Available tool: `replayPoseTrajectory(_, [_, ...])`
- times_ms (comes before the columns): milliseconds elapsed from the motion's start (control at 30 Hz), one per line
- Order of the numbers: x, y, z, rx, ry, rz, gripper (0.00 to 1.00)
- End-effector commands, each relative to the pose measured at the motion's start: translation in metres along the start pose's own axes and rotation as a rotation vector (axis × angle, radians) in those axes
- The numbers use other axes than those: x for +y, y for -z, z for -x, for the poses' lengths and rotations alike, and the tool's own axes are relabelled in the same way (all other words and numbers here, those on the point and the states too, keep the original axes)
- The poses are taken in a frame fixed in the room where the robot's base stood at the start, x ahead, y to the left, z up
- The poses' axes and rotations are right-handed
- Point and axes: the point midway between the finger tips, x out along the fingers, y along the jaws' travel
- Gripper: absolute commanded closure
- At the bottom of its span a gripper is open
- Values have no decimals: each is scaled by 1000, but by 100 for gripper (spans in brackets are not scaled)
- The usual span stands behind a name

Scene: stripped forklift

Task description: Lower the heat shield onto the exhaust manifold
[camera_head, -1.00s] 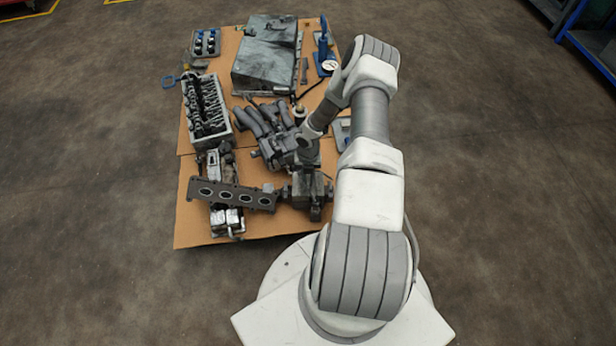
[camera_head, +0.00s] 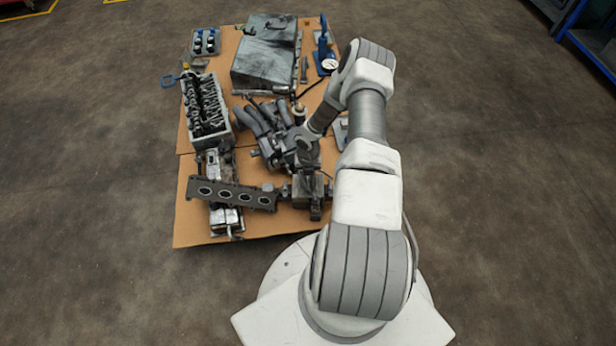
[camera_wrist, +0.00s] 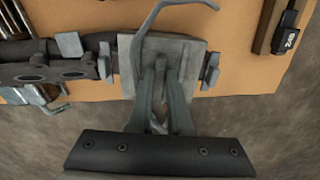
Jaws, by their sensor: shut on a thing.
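My gripper (camera_wrist: 160,65) points at a grey, roughly square piece (camera_wrist: 190,52) in the wrist view and is shut on its middle part. This piece appears to be the heat shield; the fingers and wrist hide part of it. A long dark part with a row of round ports, likely the exhaust manifold (camera_head: 230,194), lies at the front left in the head view. In the wrist view the manifold (camera_wrist: 35,74) ends beside the grey piece's left edge; I cannot tell whether they touch. A thin, curved grey rod crosses above the grey piece.
A cylinder head (camera_head: 206,106) lies at the left. A cluster of grey curved pipes (camera_head: 262,120) is just beyond my wrist. Bare cardboard (camera_head: 270,232) shows at the front.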

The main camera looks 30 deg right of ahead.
Motion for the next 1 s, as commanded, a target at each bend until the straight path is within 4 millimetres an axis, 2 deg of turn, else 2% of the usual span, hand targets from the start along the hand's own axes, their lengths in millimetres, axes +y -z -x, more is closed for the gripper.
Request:
replayPoseTrajectory(533, [1, 0, -22, 0, -1, 1, 100])
replayPoseTrajectory(1000, [0, 0, -23, 0, 0, 1, 100])
